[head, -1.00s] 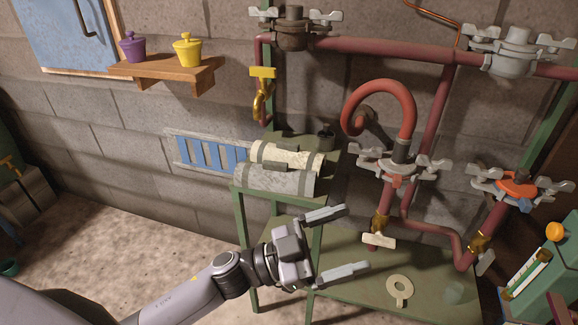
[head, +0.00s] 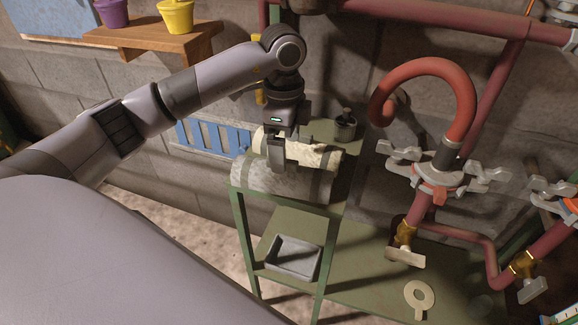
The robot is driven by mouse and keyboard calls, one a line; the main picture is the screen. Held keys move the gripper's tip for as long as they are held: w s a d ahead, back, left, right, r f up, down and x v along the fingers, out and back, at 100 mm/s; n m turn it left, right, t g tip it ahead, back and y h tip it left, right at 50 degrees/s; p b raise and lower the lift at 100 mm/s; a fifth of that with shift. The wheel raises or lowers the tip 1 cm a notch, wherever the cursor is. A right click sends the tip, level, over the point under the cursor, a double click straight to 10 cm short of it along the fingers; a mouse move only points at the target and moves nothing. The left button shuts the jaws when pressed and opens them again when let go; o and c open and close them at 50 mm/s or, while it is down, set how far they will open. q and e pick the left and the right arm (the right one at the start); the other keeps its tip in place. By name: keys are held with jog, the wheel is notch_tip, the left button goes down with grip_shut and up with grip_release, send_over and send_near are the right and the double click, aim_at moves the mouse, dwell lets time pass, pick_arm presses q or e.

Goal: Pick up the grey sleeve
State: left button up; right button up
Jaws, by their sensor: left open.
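The grey sleeve (head: 300,184) lies on its side on the top shelf of the green stand, along the front edge. A cream sleeve (head: 318,153) lies just behind it, partly covered by my gripper. My left gripper (head: 276,162) points down from above, with its fingers over the left part of the two sleeves. It is open. The near finger overlaps the grey sleeve in the picture; I cannot tell whether it touches. The far finger is mostly hidden. My right gripper is not in view.
A dark pot (head: 345,128) stands behind the sleeves on the green stand (head: 242,215). A grey tray (head: 293,257) sits on the lower shelf. Red pipes (head: 450,90) with clamps and valves rise on the right. A wooden wall shelf (head: 150,42) holds a purple and a yellow pot.

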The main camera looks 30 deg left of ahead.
pick_arm(q)
jog(key=shift+a+f, duration=0.1)
jog(key=shift+a, duration=0.2)
jog(key=f, duration=0.6)
jog(key=shift+w+a+f, duration=0.1)
jog(key=shift+a+f, duration=0.15)
jog(key=shift+f, duration=0.05)
jog(key=c, duration=1)
jog(key=shift+r, duration=0.1)
jog(key=shift+r+p, duration=1.1)
jog(key=shift+r, duration=8.85)
